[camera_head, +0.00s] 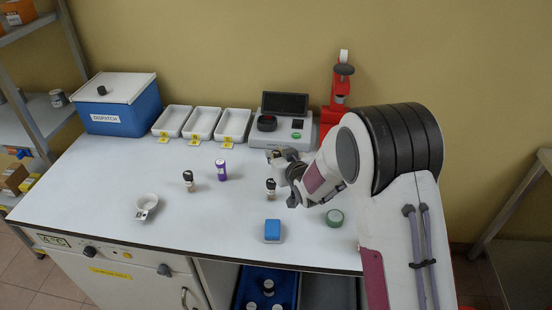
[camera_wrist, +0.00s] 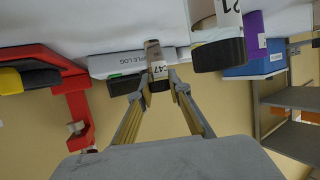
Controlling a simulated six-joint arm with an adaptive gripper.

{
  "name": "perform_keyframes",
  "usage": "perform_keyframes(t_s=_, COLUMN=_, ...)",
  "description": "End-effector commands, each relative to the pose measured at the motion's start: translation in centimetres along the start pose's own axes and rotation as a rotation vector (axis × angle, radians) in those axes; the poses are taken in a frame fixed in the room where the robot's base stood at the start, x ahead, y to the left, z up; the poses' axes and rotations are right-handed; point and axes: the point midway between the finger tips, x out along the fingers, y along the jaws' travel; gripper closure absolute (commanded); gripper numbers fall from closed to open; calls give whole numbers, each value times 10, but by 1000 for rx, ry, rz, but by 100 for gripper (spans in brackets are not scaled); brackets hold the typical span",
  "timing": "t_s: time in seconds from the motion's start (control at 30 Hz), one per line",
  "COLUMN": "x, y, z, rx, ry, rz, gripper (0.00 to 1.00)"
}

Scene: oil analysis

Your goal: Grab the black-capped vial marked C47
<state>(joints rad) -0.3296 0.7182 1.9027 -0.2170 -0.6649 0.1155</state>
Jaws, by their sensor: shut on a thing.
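The vial marked C47 (camera_wrist: 157,66) has a black cap and a white label, partly legible as "47", in the wrist view. My gripper (camera_wrist: 159,84) is shut on it, one finger on each side near the cap. In the head view the same vial (camera_head: 270,190) is upright at the left of my gripper (camera_head: 279,180), over the middle of the bench. I cannot tell whether its base touches the bench. Another black-capped vial (camera_head: 188,181) stands to the left; in the wrist view its label (camera_wrist: 227,12) ends in "21".
A purple vial (camera_head: 221,170) stands beside the other black-capped vial. Behind are white trays (camera_head: 233,125), an analyser (camera_head: 281,130), a red press (camera_head: 333,112) and a blue DISPATCH box (camera_head: 122,110).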

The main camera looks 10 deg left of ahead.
Motion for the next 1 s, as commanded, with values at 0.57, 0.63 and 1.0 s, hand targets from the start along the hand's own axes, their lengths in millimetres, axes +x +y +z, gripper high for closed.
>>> perform_keyframes(t_s=0.57, x=-28, y=0, z=-67, rx=0, ry=3, rz=0, gripper=100)
perform_keyframes(t_s=0.63, x=-29, y=0, z=-71, rx=0, ry=2, rz=0, gripper=100)
perform_keyframes(t_s=1.0, x=-31, y=0, z=-75, rx=1, ry=0, rz=0, gripper=100)
